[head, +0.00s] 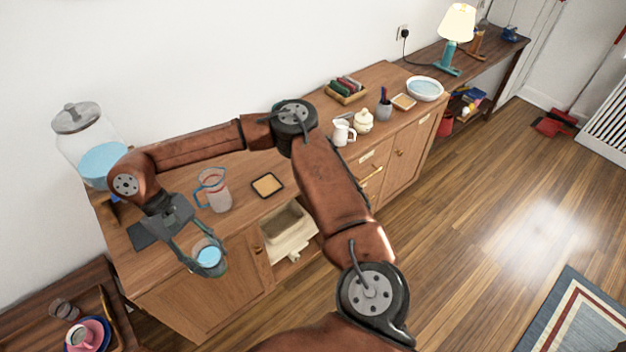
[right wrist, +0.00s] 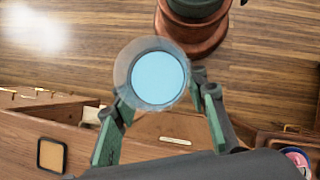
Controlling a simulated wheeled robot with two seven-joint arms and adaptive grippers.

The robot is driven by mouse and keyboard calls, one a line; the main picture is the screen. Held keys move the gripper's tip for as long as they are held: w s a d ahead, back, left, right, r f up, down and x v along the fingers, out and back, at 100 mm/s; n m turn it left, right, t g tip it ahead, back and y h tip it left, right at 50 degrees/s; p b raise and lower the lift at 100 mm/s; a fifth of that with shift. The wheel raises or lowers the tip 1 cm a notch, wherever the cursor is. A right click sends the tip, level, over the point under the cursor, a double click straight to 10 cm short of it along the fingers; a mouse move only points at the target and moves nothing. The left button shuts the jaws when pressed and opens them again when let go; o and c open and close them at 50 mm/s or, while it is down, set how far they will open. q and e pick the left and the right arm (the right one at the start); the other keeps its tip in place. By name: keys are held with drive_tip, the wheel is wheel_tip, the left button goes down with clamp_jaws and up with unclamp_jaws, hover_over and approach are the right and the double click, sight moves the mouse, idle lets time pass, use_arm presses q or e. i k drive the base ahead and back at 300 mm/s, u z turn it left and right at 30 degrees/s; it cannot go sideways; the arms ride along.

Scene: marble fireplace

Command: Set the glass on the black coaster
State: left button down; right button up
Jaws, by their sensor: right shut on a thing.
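The glass (head: 208,256) holds light blue liquid and looks upright. My right gripper (head: 207,266) is shut on it, with one finger on each side. In the right wrist view the glass (right wrist: 158,78) sits between the green finger pads. The black coaster (head: 267,185) is a square with a dark rim and a tan middle, lying bare on the cabinet top. It also shows in the right wrist view (right wrist: 51,155) at the lower left. The glass is apart from the coaster, to its lower left in the head view, near the cabinet's front edge. My left gripper is out of view.
A measuring jug (head: 214,192) stands on the cabinet top (head: 235,215) left of the coaster. A big glass jar (head: 88,150) is at the far left. An open drawer (head: 288,230) juts out below the coaster. A white pitcher (head: 342,132) and a lighter-rimmed coaster (head: 403,102) are farther right.

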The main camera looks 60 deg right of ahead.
sight(267, 185)
drive_tip(key=z, duration=0.85)
drive_tip(key=i, duration=1)
